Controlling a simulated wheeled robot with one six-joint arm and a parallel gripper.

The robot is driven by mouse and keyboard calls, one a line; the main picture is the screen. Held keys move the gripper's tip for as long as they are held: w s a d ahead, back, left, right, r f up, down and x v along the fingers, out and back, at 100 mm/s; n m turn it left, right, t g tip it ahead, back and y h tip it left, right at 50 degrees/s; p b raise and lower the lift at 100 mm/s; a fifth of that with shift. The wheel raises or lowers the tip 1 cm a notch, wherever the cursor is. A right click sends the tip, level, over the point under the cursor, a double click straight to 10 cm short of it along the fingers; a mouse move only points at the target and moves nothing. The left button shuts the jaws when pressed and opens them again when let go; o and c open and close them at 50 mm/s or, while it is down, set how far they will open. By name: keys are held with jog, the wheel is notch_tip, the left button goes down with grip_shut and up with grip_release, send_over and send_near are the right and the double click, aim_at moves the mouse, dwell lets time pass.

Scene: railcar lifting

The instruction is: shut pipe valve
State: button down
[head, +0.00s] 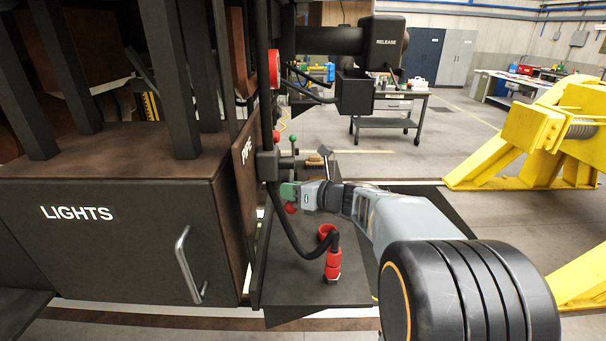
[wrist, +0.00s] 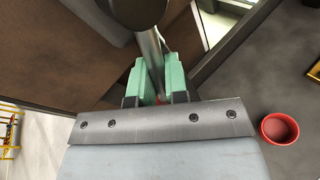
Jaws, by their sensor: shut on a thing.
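My gripper (head: 290,192) reaches in from the right in the head view, beside the dark panel whose partly hidden label (head: 246,152) seems to read PIPE. In the wrist view its two green fingers (wrist: 155,78) stand on either side of a grey metal bar (wrist: 151,48), which I take to be the valve handle, and are shut on it. A dark round part covers the bar's upper end there. A red part (head: 291,208) shows just below the fingertips in the head view. The valve body is mostly hidden.
A black hose (head: 290,232) with a red coupling (head: 333,262) hangs just below my gripper. A brown cabinet marked LIGHTS (head: 77,213) stands at left. A dark box marked RELEASE (head: 386,43) is above. Yellow stands (head: 535,135) are at right, with open floor behind.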

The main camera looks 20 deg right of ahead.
jog(key=shift+s, duration=0.1)
dwell(0.3)
jog(key=c, duration=1.2)
grip_release()
jog(key=shift+o, duration=0.2)
jog(key=b+v, duration=0.2)
jog(key=v, duration=1.1)
jog(key=shift+s+d, duration=0.2)
jog(key=shift+s, duration=0.15)
jog(key=shift+r, duration=0.15)
jog(key=shift+c, duration=0.2)
